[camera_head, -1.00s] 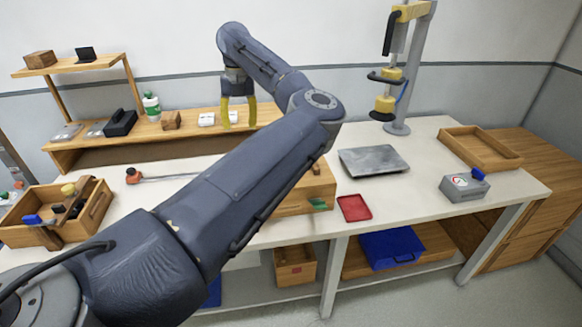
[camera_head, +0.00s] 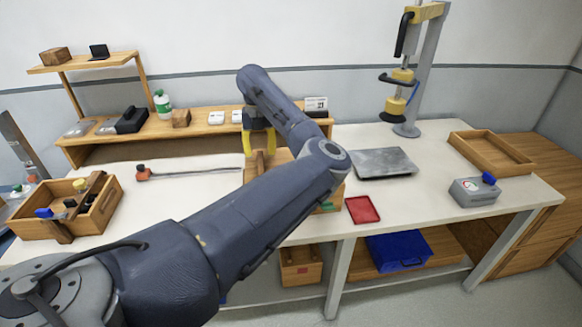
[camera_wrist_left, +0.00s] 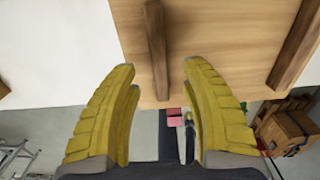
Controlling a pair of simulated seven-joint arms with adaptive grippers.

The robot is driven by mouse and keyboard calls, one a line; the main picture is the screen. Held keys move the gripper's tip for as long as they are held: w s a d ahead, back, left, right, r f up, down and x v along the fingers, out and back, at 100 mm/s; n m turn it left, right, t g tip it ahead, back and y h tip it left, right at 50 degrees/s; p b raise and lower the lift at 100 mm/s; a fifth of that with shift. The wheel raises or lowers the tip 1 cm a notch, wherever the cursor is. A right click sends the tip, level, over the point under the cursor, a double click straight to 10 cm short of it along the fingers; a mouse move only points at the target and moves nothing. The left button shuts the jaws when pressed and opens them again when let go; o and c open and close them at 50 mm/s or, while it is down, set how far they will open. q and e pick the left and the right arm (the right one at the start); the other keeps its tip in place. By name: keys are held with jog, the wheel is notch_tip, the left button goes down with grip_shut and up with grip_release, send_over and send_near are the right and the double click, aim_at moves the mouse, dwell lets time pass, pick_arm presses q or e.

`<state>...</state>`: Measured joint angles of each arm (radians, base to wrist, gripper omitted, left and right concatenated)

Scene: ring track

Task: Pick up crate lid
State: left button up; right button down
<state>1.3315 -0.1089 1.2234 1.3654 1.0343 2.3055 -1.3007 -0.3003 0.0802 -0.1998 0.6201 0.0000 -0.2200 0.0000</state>
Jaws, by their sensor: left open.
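The crate lid (camera_head: 284,157) is a light wooden panel on the bench, mostly hidden behind my left arm. In the left wrist view the lid (camera_wrist_left: 220,40) fills the upper middle, with two darker raised wooden bars across it. My left gripper (camera_head: 261,147) points down over the lid with its yellow fingers open and empty. In the left wrist view the near bar (camera_wrist_left: 156,50) lies between the fingertips, seemingly apart from both. I cannot tell the exact height of the fingertips over the lid. My right gripper is in neither view.
A red tray (camera_head: 362,209) and a grey plate (camera_head: 383,162) lie right of the lid. An open wooden crate (camera_head: 92,221) with small parts stands at left. A rod with an orange end (camera_head: 143,173) lies behind it. A wooden shelf runs along the wall.

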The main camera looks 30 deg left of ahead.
aim_at(261, 162)
pick_arm(q)
jog(key=shift+s+f, duration=0.1)
jog(key=shift+f, duration=2.65)
grip_shut()
